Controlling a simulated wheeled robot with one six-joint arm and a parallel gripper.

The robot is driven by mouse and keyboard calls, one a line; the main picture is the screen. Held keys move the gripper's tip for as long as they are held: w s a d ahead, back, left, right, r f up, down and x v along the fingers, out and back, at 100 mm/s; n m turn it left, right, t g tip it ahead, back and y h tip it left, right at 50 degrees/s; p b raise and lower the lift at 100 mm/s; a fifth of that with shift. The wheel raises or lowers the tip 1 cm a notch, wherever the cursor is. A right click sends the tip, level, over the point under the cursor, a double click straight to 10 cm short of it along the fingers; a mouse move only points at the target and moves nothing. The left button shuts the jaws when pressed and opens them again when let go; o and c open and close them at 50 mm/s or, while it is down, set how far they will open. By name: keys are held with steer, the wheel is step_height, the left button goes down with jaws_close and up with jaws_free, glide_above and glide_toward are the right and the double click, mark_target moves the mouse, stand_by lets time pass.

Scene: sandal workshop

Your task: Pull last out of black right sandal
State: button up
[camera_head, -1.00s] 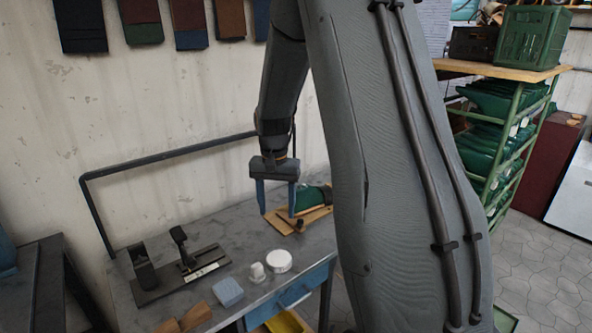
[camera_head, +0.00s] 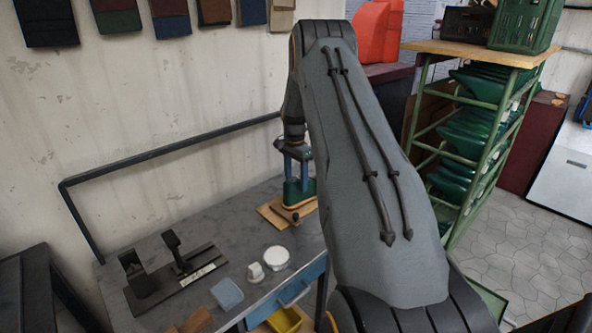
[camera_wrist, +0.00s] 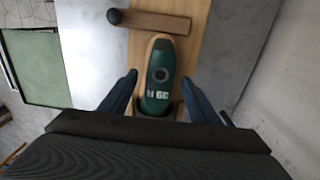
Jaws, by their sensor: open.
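The green last (camera_wrist: 157,85) shows in the wrist view with a dark round hole and a small white label. It sits in a sandal with a tan sole edge (camera_wrist: 172,38); a dark band, perhaps its black strap (camera_wrist: 178,108), shows near the heel end, partly hidden by my gripper. My gripper (camera_wrist: 160,80) is open, with one blue finger on each side of the last and visible gaps to it. In the head view the last (camera_head: 292,192) stands under my gripper on a wooden board (camera_head: 270,213). I cannot tell left or right sandal.
A wooden-handled tool with a dark round end (camera_wrist: 115,16) lies past the sandal's toe. A black stand (camera_head: 172,275), a white round tin (camera_head: 275,257) and a blue block (camera_head: 227,293) are on the bench. A green rack (camera_head: 470,150) stands at right.

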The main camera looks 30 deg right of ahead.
mark_target(291, 188)
steer(key=shift+f+p, duration=0.4)
steer(key=shift+f, duration=1.25)
steer(key=c, duration=1.3)
steer(key=o, duration=0.6)
steer(key=c, duration=0.4)
steer(key=shift+r, duration=0.1)
steer(key=shift+c, duration=0.2)
steer(key=shift+r, duration=0.15)
steer(key=shift+s+a, duration=0.2)
steer(key=shift+a, duration=0.95)
steer(key=shift+a+p, duration=0.15)
steer(key=shift+p, duration=0.15)
